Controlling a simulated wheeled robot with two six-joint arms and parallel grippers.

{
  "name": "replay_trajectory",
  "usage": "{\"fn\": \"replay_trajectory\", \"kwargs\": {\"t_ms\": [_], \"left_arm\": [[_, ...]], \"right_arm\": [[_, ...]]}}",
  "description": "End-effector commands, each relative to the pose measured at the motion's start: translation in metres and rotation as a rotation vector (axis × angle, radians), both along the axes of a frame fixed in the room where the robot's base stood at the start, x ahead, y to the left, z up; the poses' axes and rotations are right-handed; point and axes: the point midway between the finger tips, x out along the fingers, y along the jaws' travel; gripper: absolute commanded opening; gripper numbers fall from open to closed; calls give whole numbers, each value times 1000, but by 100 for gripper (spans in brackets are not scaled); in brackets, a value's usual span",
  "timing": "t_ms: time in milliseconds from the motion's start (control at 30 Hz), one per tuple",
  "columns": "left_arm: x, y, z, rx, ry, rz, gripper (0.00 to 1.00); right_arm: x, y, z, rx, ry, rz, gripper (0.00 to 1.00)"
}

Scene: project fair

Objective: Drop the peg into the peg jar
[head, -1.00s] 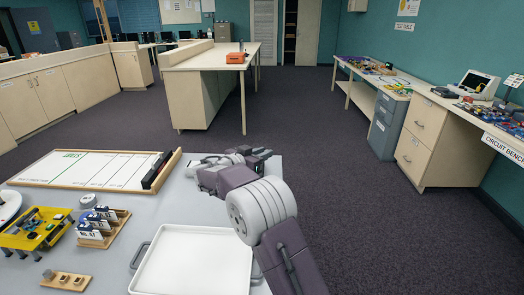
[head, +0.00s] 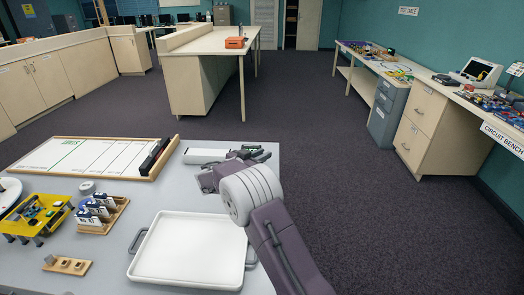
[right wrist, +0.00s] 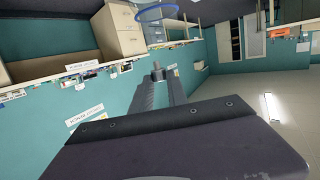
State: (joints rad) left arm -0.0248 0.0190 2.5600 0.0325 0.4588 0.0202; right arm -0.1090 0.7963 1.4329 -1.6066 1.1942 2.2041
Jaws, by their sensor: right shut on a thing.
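My right gripper (head: 262,151) is over the far right part of the grey table, beyond the white tray. In the right wrist view its fingers (right wrist: 158,88) are shut on a small grey peg (right wrist: 157,73), which sticks out at the tips. In the head view the peg is too small to make out. A clear round thing with a blue rim (right wrist: 155,9) shows at the top of the right wrist view, apart from the peg; it looks like a jar, but I cannot tell for sure. My left gripper is out of view.
On the grey table (head: 110,258) are an empty white tray (head: 195,250), a white board (head: 85,155), a yellow stand (head: 38,215), a rack (head: 103,213) and a small wooden block holder (head: 67,264). A white strip (head: 203,155) lies beside my gripper. Benches stand beyond open floor.

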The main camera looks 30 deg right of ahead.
Motion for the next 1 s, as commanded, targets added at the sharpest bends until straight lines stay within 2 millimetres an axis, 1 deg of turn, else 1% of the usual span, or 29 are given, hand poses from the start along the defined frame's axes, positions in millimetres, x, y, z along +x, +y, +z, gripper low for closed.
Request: {"fn": "replay_trajectory", "kwargs": {"t_ms": [133,167,200,233,267,533,600,667,900,1000], "left_arm": [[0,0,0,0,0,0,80],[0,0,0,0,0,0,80],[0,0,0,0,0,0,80],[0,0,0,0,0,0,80],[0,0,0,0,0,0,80],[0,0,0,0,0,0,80],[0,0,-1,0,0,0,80],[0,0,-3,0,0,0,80],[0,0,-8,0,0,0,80],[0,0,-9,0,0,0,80]], "right_arm": [[0,0,0,0,0,0,0],[0,0,0,0,0,0,22],[0,0,0,0,0,0,33],[0,0,0,0,0,0,42],[0,0,0,0,0,0,45],[0,0,0,0,0,0,45],[-1,4,1,0,1,1,45],[-4,12,2,0,0,2,45],[-26,59,12,0,-1,3,45],[-33,73,15,0,1,2,45]]}}
